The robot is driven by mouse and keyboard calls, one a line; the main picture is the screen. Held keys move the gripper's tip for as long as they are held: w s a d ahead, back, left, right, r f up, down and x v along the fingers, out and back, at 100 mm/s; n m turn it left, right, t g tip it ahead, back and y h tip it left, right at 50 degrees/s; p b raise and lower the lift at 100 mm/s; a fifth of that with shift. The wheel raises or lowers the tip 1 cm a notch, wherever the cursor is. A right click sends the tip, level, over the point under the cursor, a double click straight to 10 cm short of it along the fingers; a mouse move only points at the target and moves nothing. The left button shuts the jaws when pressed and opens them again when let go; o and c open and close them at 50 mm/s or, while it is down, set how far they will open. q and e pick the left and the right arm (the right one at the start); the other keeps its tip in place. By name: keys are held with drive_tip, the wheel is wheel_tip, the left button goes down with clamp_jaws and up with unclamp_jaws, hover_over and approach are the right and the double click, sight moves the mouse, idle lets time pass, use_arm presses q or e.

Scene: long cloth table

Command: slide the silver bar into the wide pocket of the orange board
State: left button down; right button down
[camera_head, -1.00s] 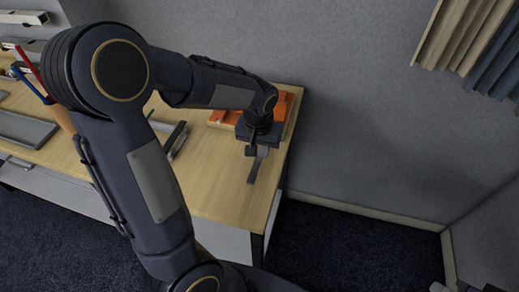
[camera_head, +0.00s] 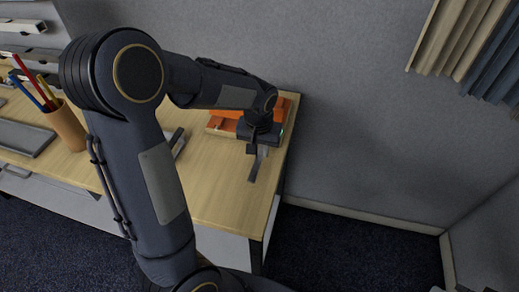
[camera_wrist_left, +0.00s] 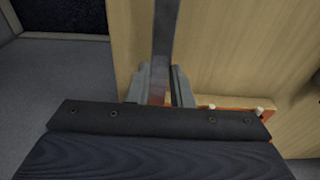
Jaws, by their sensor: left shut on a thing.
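My left gripper (camera_head: 252,148) is over the right end of the table, in front of the orange board. In the left wrist view its two fingers (camera_wrist_left: 160,88) are shut on the silver bar (camera_wrist_left: 165,35), which runs up out of the frame between them. In the head view the bar (camera_head: 258,166) sticks out toward the table's front. The orange board (camera_head: 223,123) lies near the back right corner, partly hidden by my gripper and wrist. Its edge shows in the left wrist view (camera_wrist_left: 235,112) with small white pegs. The wide pocket cannot be made out. My right gripper is not in view.
A tan cup (camera_head: 68,125) with coloured pencils stands on the left of the table (camera_head: 215,190). A grey tray (camera_head: 22,136) lies left of it. A dark metal item (camera_head: 178,141) lies left of the board. The wall rises close behind.

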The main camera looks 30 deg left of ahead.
use_arm(q)
drive_tip(key=shift+w+a+p, duration=0.2)
drive_tip(key=shift+w+a, duration=0.05)
drive_tip(key=shift+w, duration=0.75)
drive_tip(key=shift+w+a+p, duration=0.2)
drive_tip(key=shift+w, duration=0.75)
drive_tip(key=shift+w+a+p, duration=0.2)
drive_tip(key=shift+w+a, duration=0.05)
drive_tip(key=shift+w, duration=0.75)
drive_tip(key=c, duration=1.2)
unclamp_jaws()
drive_tip(key=shift+r, duration=0.15)
wheel_tip(320, 180, up, 8)
drive_tip(key=shift+s+d+f, duration=0.15)
drive_tip(key=shift+s+f, duration=0.1)
drive_tip(key=shift+s, duration=0.2)
